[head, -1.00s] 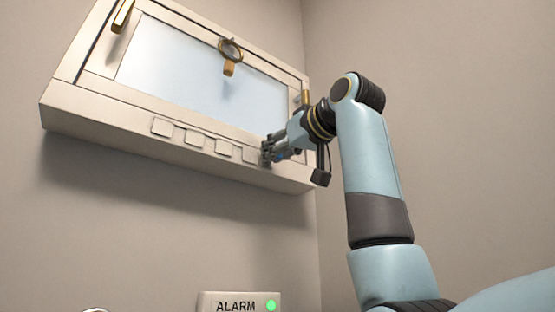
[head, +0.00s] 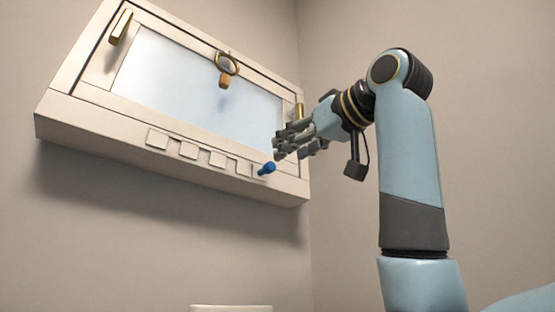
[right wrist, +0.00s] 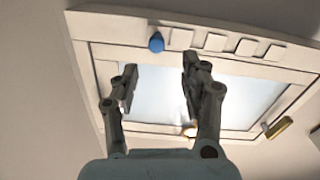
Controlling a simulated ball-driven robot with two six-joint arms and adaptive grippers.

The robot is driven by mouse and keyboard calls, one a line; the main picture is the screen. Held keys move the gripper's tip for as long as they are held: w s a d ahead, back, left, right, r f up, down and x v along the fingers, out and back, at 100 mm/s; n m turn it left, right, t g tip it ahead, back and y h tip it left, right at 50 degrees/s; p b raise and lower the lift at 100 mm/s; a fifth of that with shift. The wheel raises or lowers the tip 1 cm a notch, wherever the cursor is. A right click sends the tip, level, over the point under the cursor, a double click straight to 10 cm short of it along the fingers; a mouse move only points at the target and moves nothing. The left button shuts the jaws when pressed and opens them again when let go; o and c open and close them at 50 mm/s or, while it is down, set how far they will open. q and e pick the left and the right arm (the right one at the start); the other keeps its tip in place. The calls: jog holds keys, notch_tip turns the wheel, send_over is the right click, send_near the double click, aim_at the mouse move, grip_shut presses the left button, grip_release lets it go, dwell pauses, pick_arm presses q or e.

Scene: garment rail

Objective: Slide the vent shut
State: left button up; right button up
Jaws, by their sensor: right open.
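The vent shows as a row of several pale square plates (head: 217,159) along the lower ledge of a window frame; the row also shows in the right wrist view (right wrist: 213,42). A blue knob (head: 266,168) sticks out at the right end of this row in the head view, and at its left end in the right wrist view (right wrist: 156,42). My right gripper (head: 280,146) is open and empty, just above and right of the knob, apart from it. In the right wrist view its spread fingers (right wrist: 160,68) point towards the knob. My left gripper is not in view.
The pale window frame (head: 90,128) holds a glass pane (head: 180,85). A gold ring latch (head: 227,65) hangs at its top, with a gold handle (head: 121,27) on the left and another (head: 299,112) on the right. The wall below is clear.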

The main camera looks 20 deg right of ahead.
jog(key=shift+v, duration=1.55)
